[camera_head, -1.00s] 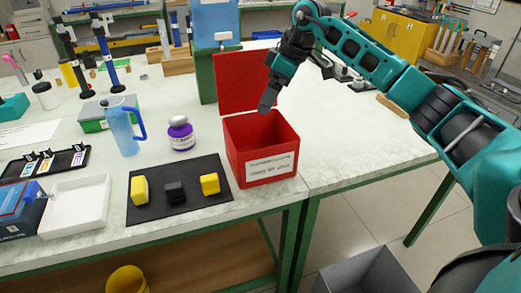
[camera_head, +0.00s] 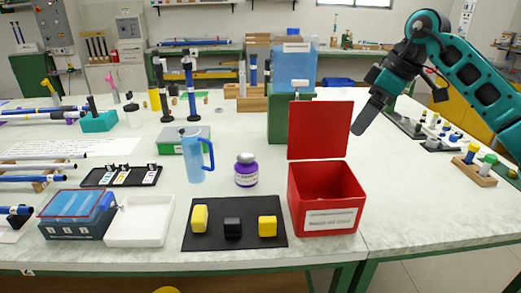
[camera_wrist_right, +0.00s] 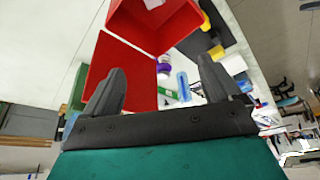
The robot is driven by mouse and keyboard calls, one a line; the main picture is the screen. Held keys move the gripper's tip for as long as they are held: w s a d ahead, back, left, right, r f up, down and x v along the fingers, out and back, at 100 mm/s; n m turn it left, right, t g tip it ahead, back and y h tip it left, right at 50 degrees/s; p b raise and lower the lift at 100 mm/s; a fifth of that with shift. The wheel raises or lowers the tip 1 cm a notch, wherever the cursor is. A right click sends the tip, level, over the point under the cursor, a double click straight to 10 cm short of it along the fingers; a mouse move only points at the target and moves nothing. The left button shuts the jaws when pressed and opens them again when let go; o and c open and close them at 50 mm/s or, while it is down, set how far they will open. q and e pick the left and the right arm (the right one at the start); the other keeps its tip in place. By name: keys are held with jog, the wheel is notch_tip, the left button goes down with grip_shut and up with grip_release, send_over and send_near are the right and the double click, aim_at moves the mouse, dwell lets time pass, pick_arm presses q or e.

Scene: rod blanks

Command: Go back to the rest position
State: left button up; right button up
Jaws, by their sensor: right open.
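My right gripper (camera_head: 368,112) is in the upper right of the head view, in the air to the right of the red box's raised lid. In the right wrist view its two fingers (camera_wrist_right: 163,88) stand apart with nothing between them. My left gripper is not in view. The red box (camera_head: 327,221) stands open on the table with its lid (camera_head: 320,130) up at the back. The box (camera_wrist_right: 128,25) and lid (camera_wrist_right: 122,75) also show in the right wrist view, beyond the fingers.
A dark mat (camera_head: 200,243) holds two yellow blocks and a black one. The table right of the red box is clear at the front.

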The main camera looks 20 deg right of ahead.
jog(key=s+a+f+n+t+y, duration=0.1)
jog(key=a+f+n+y, duration=0.3)
jog(key=a, duration=0.5)
jog(key=s+a+f+n+t+y, duration=0.1)
jog(key=a+f+n+y, duration=0.15)
jog(key=a+y, duration=0.55)
jog(key=s+a+f+n+t+y, duration=0.1)
jog(key=a+f+n+y, duration=0.3)
jog(key=a, duration=0.7)
jog(key=s+d+f+m+t+h, duration=0.1)
jog(key=s+d+f+m+h, duration=0.1)
jog(key=s+f+m+h, duration=0.3)
jog(key=s+d+f+m+t+h, duration=0.2)
jog(key=s+f+m+h, duration=0.3)
jog(key=f, duration=0.8)
jog(key=s+d+f+m+t+h, duration=0.1)
jog(key=s+d+f+m+h, duration=0.2)
jog(key=s+f+m+h, duration=0.3)
notch_tip(320, 180, down, 4)
jog(key=shift+s+f+h, duration=0.1)
jog(key=shift+s+h, duration=0.3)
jog(key=shift+s, duration=0.8)
jog(key=shift+c, duration=0.3)
